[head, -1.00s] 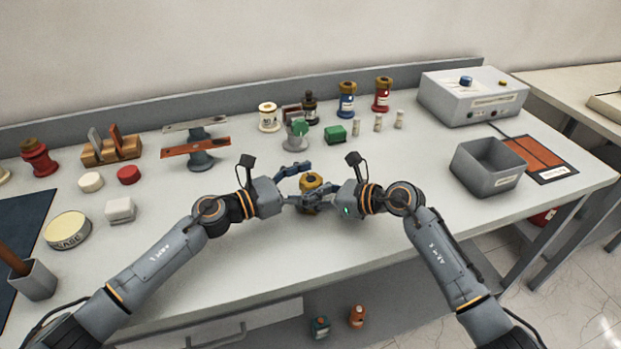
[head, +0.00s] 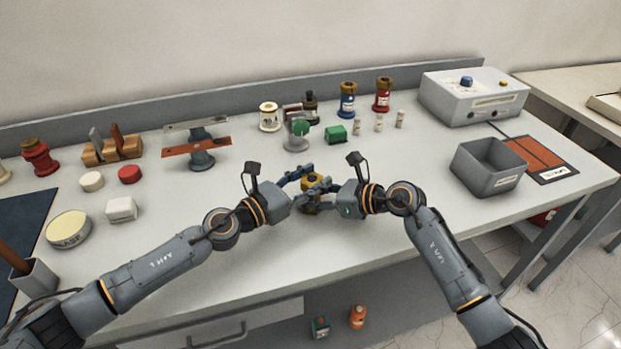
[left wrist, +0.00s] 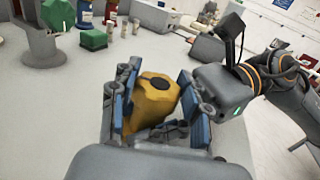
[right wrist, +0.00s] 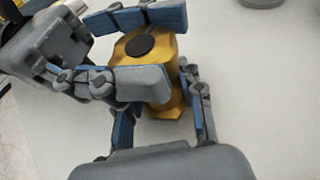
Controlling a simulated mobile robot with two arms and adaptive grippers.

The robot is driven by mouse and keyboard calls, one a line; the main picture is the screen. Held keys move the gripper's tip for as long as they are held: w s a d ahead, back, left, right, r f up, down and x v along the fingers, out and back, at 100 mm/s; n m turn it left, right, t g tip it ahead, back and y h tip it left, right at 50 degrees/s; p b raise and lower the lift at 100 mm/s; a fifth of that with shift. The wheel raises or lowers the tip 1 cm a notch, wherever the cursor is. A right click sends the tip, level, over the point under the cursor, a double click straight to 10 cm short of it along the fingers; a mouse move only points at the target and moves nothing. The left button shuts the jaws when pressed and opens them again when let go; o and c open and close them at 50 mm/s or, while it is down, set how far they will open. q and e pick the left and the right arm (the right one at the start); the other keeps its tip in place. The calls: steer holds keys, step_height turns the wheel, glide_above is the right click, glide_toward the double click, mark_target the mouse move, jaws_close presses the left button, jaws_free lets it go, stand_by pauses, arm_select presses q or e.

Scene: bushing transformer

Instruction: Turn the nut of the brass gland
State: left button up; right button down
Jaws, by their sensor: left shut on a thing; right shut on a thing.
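The brass gland (head: 311,181) stands upright between my two grippers near the front of the bench. It is golden, with a dark round centre on top; the left wrist view (left wrist: 153,103) and the right wrist view (right wrist: 152,50) show it close up. My left gripper (head: 312,178) is shut on its upper part, the nut, with blue-padded fingers on either side. My right gripper (right wrist: 160,112) is shut on the lower body from the other side. The fingers overlap in the views and hide parts of the gland, including most of its lower body.
Behind stand a grey stand with a green part (head: 298,140), a green block (head: 336,134) and several small bottles. A grey open bin (head: 488,168) is at the right. A round tin (head: 69,228) and a white block (head: 121,209) lie left. The bench around the grippers is clear.

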arm_select(q)
steer(key=n+t+y, duration=0.4)
steer(key=y, duration=0.1)
steer(key=shift+s+d+r, duration=0.1)
steer(key=shift+d+r, duration=0.05)
steer(key=shift+d, duration=0.1)
steer(key=n+t+y, duration=0.1)
steer(key=y, duration=0.1)
steer(key=n+t+y, duration=0.1)
steer(key=n+y, duration=0.1)
steer(key=y, duration=0.1)
steer(key=shift+a+n, duration=0.15)
steer(key=shift+n, duration=0.15)
steer(key=shift+a+n+y, duration=0.1)
steer(key=shift+n+y, duration=0.4)
steer(key=shift+y, duration=0.3)
steer(key=shift+a, duration=0.1)
steer(key=o, duration=0.9)
steer(key=shift+w, duration=0.2)
steer(key=shift+o, duration=1.4)
steer(key=shift+s, duration=0.1)
